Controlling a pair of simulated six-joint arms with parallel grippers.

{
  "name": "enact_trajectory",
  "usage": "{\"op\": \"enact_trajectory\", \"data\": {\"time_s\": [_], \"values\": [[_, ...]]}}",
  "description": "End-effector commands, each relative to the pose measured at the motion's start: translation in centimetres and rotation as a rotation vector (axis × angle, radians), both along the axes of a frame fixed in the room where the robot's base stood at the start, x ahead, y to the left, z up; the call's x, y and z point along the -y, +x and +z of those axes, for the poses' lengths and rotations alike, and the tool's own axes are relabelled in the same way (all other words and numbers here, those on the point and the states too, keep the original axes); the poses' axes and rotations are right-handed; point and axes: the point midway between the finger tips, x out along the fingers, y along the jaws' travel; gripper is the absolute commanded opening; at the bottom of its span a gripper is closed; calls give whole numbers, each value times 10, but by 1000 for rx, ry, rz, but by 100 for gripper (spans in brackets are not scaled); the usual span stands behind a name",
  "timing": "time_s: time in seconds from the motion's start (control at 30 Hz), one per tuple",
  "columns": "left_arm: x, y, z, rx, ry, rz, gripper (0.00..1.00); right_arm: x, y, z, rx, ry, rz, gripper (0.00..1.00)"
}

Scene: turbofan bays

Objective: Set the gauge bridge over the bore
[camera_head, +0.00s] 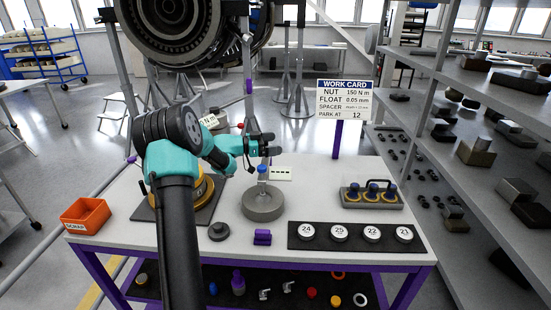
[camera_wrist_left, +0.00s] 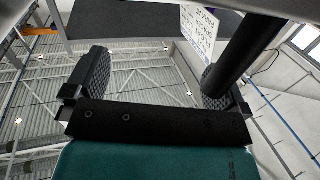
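My left gripper (camera_head: 270,144) is over the middle of the bench, above a grey round block (camera_head: 263,204). In the left wrist view its two fingers (camera_wrist_left: 155,85) stand wide apart, and no held thing shows clearly between them. A blue-topped upright piece (camera_head: 262,171) stands on the grey block, just below the gripper. I cannot tell whether it is the gauge bridge. A gold-ringed round housing (camera_head: 207,192) sits on a dark mat behind my left arm. Its bore is mostly hidden by the arm. My right gripper is not in view.
An orange scrap bin (camera_head: 85,215) stands at the left. A dark strip with numbered white discs (camera_head: 372,234) and a tray with blue-topped pieces (camera_head: 371,197) are at the right. A purple block (camera_head: 262,237) and a small dark disc (camera_head: 219,231) lie at the front. The work card (camera_head: 343,99) stands behind.

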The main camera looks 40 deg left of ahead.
Motion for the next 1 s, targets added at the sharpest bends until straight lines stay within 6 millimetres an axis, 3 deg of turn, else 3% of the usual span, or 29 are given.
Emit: {"op": "enact_trajectory", "data": {"time_s": [0.03,0.27,0.3,0.33,0.6,1.0], "values": [[41,-28,3,7,-45,-137,82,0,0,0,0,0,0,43],[65,-54,6,6,-47,-134,82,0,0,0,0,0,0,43],[70,-57,6,6,-47,-135,67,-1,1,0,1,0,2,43],[73,-60,7,6,-46,-135,44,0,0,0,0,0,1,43],[87,-72,7,7,-44,-131,44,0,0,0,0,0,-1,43],[87,-71,7,8,-42,-131,44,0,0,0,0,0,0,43]]}}
